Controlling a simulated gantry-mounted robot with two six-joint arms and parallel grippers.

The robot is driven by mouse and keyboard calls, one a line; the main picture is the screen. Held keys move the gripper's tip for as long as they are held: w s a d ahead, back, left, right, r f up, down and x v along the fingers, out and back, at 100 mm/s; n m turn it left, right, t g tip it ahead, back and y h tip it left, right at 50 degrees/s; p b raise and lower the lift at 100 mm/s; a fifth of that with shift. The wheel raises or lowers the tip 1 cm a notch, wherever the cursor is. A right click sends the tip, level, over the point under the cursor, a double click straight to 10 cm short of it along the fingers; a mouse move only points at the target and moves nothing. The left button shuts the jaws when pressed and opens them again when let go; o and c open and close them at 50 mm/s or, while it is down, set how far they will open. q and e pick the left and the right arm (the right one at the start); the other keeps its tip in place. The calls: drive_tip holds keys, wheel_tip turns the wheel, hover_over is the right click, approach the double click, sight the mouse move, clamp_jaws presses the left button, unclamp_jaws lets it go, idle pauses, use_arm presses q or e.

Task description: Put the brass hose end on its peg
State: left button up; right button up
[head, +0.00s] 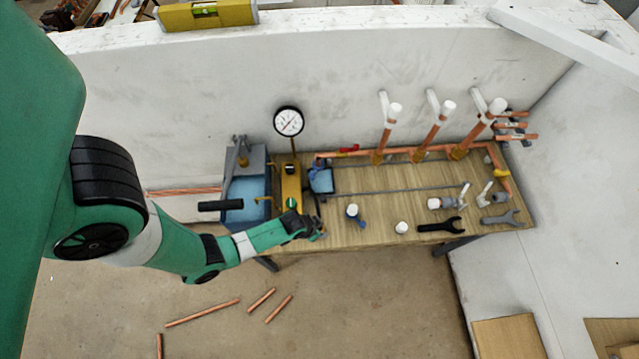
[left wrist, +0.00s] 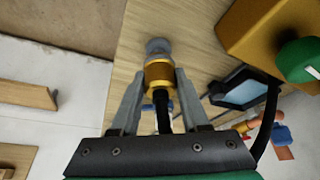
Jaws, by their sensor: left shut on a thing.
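My left gripper (head: 318,229) is at the front edge of the wooden bench, just in front of the pump. In the left wrist view, the left gripper (left wrist: 161,84) is shut on the brass hose end (left wrist: 158,73), with the black hose (left wrist: 162,112) running back between the fingers. A grey round piece (left wrist: 158,46) shows right beyond the brass, over the bench edge; I cannot tell whether it is the peg, or whether the brass touches it. My right gripper is not in view.
The yellow pump (head: 291,186) with a gauge (head: 288,121) stands behind the gripper, beside a blue water tank (head: 247,188). Copper risers (head: 431,136) stand along the wall. White caps, valves and a black wrench (head: 440,225) lie on the bench's right half.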

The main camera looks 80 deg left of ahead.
use_arm(q)
drive_tip(key=shift+f+b, duration=0.8)
drive_tip(key=shift+f, duration=0.15)
drive_tip(key=o, duration=1.1)
drive_tip(key=p+v, duration=0.6)
drive_tip(key=v, duration=0.5)
drive_tip(key=shift+s+r, duration=0.1)
drive_tip(key=shift+r, duration=0.3)
